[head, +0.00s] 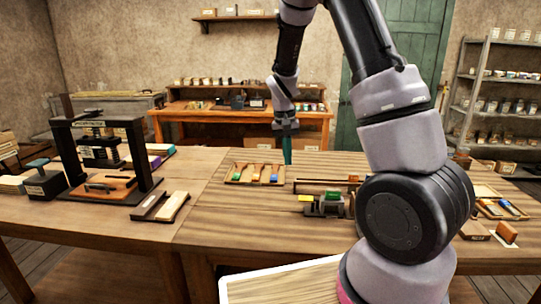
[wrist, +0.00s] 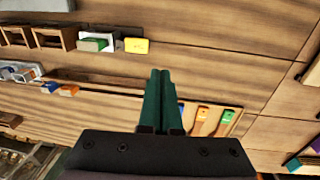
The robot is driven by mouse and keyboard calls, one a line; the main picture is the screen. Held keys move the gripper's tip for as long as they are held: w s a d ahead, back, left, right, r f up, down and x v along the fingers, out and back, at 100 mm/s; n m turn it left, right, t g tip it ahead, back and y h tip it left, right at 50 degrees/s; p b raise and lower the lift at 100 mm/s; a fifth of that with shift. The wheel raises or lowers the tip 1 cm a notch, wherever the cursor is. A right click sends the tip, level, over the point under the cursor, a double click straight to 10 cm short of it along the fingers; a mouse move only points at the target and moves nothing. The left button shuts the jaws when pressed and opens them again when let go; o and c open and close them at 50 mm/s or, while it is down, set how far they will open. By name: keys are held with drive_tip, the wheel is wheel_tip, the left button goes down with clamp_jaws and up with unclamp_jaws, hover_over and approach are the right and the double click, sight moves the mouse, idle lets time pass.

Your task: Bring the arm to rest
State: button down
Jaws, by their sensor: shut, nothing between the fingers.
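My gripper (head: 287,148) hangs over the middle of the wooden table (head: 225,200), pointing down, above the far side of a tray with coloured-handled tools. In the wrist view its two green fingers (wrist: 160,75) lie together with nothing between them. The fingers stay clear of the tabletop, as far as I can tell. My arm rises from the right foreground and bends over the table.
A black handwheel press (head: 148,155) stands at the left. The tool tray (head: 232,180) lies below my gripper. A small grey fixture with a yellow block (head: 306,198) sits right of it. Shelves (head: 462,105) and a green door (head: 412,50) are behind.

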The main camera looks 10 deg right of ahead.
drive_tip(key=s+r+t+y, duration=0.15)
drive_tip(key=s+r, duration=0.25)
drive_tip(key=r, duration=0.5)
drive_tip(key=s+r+t+y, duration=0.1)
drive_tip(key=s+r+t, duration=0.1)
drive_tip(key=s+r, duration=0.45)
drive_tip(key=s+r+t, duration=0.4)
drive_tip(key=s+r, duration=0.6)
drive_tip(key=s, duration=0.2)
drive_tip(key=shift+s+d+r+y, duration=0.15)
drive_tip(key=shift+r+y, duration=0.15)
drive_tip(key=shift+y, duration=0.05)
drive_tip(key=w+d+f+g, duration=0.1)
drive_tip(key=w+f+g, duration=0.1)
drive_tip(key=w+f, duration=0.3)
drive_tip(key=w+d+f+g, duration=0.1)
drive_tip(key=w+f+g, duration=0.15)
drive_tip(key=w, duration=0.55)
drive_tip(key=w+d+f+g+h, duration=0.1)
drive_tip(key=w+f, duration=0.3)
drive_tip(key=f, duration=0.4)
drive_tip(key=w+d+f+g+h, duration=0.1)
drive_tip(key=w+f, duration=0.3)
drive_tip(key=f, duration=0.5)
drive_tip(key=shift+w+d+g, duration=0.15)
drive_tip(key=shift+d+g, duration=0.25)
drive_tip(key=shift+d, duration=0.25)
